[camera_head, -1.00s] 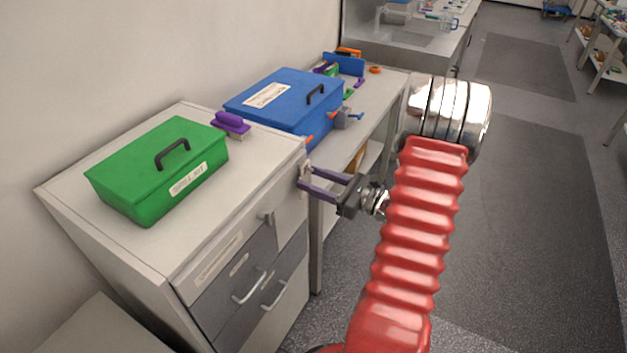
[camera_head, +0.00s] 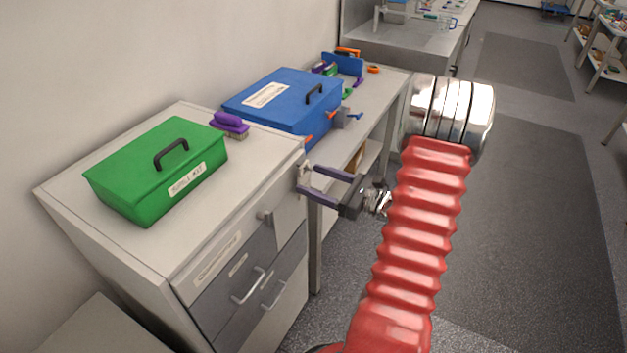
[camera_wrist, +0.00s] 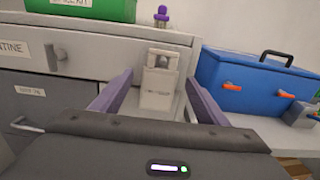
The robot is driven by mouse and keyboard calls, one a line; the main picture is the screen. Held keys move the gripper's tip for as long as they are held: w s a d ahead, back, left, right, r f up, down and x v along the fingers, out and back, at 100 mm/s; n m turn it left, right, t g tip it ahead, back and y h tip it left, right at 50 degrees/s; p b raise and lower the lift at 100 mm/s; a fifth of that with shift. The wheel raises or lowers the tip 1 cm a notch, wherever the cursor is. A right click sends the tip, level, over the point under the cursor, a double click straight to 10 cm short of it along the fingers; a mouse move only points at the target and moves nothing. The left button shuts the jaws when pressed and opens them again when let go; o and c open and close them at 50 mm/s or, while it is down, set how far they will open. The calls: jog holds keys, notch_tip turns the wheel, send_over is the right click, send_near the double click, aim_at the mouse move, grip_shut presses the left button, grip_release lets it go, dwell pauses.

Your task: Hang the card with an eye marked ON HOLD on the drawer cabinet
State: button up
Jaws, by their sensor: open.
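A pale card (camera_wrist: 158,92) with a hole near its top hangs upright at the cabinet's front, around a grey knob-like peg (camera_wrist: 161,60) in the wrist view. Its print cannot be read. The drawer cabinet (camera_head: 235,215) is off-white with grey drawers; the card shows small at its right front edge in the head view (camera_head: 304,174). My gripper (camera_wrist: 160,84) is open, its two purple fingers on either side of the card with gaps showing. In the head view my gripper (camera_head: 301,178) reaches the cabinet's corner from the right.
A green box (camera_head: 150,175) and a purple brush (camera_head: 230,124) are on the cabinet top. A blue box (camera_head: 285,100) and small tools stand on the bench behind. Another grey knob (camera_wrist: 55,58) juts from the cabinet front left of the card. The floor at right is clear.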

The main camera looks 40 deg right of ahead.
jog(key=v, duration=1.3)
dwell(0.4)
jog(key=s+a+f+n+g+y, duration=0.2)
jog(key=s+a+f+n+g, duration=0.15)
jog(key=a+f+g, duration=0.2)
jog(key=s+a+r+n+g+h, duration=0.1)
jog(key=s+a+n+g, duration=0.2)
jog(key=a+n+g, duration=0.7)
jog(key=w+a+r+n+t+h, duration=0.2)
jog(key=a+r+n+t+h, duration=0.2)
jog(key=a+r+n, duration=1.4)
jog(key=a+h, duration=0.1)
jog(key=h, duration=0.2)
jog(key=shift+a, duration=0.4)
